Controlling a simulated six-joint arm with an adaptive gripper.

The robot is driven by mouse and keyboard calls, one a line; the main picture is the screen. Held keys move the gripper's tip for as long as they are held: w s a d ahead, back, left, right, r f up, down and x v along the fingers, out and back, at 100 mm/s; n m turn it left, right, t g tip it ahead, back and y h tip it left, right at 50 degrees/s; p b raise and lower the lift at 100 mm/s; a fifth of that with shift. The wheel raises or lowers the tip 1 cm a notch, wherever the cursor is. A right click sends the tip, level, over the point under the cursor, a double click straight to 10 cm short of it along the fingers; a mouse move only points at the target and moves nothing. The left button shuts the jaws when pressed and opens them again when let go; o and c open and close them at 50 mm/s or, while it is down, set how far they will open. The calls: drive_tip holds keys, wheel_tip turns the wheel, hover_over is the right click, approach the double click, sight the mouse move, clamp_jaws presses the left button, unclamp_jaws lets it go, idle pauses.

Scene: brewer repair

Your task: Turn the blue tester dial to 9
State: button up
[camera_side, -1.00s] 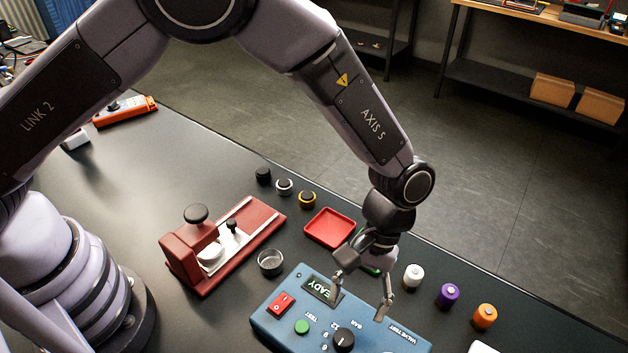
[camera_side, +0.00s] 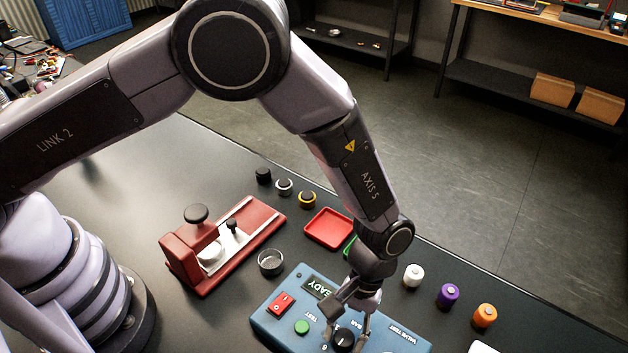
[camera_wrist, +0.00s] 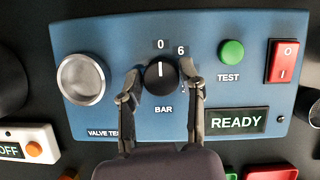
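The blue valve tester (camera_side: 275,322) lies on the dark bench, with its display reading READY (camera_wrist: 236,122). Its black dial (camera_wrist: 160,74) carries a white pointer line aimed up at about the 0 mark in the wrist view; 6 shows to its right and the other scale figures are partly hidden by a finger. The dial also shows in the side view (camera_side: 343,339). My gripper (camera_wrist: 162,80) is open, with one finger on each side of the dial and small gaps between fingers and dial.
On the tester are a green TEST button (camera_wrist: 231,53), a red rocker switch (camera_wrist: 283,61) and a round silver socket (camera_wrist: 82,79). A red press (camera_side: 190,258), a glass cup (camera_side: 271,262), a red tray (camera_side: 328,229) and white, purple and orange (camera_side: 485,315) caps stand around it.

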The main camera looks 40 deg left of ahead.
clamp_jaws()
drive_tip(key=shift+m, duration=0.3)
drive_tip(key=m+y, duration=0.1)
drive_tip(key=m, duration=0.2)
drive_tip(key=shift+m+y, duration=0.3)
drive_tip(key=m+y, duration=0.1)
drive_tip(key=m, duration=0.2)
drive_tip(key=shift+m+t, duration=0.3)
drive_tip(key=shift+t, duration=0.1)
drive_tip(key=m, duration=0.2)
drive_tip(key=m+t+y, duration=0.1)
drive_tip(key=m, duration=0.1)
drive_tip(key=shift+y, duration=0.3)
drive_tip(key=shift+d+m+t+y, duration=0.15)
drive_tip(key=shift+m+t, duration=0.25)
drive_tip(key=shift+m, duration=0.6)
drive_tip(key=shift+a+m+t+y, duration=0.15)
drive_tip(key=shift+m+t, duration=0.25)
drive_tip(key=shift+m, duration=0.6)
drive_tip(key=shift+d, duration=0.1)
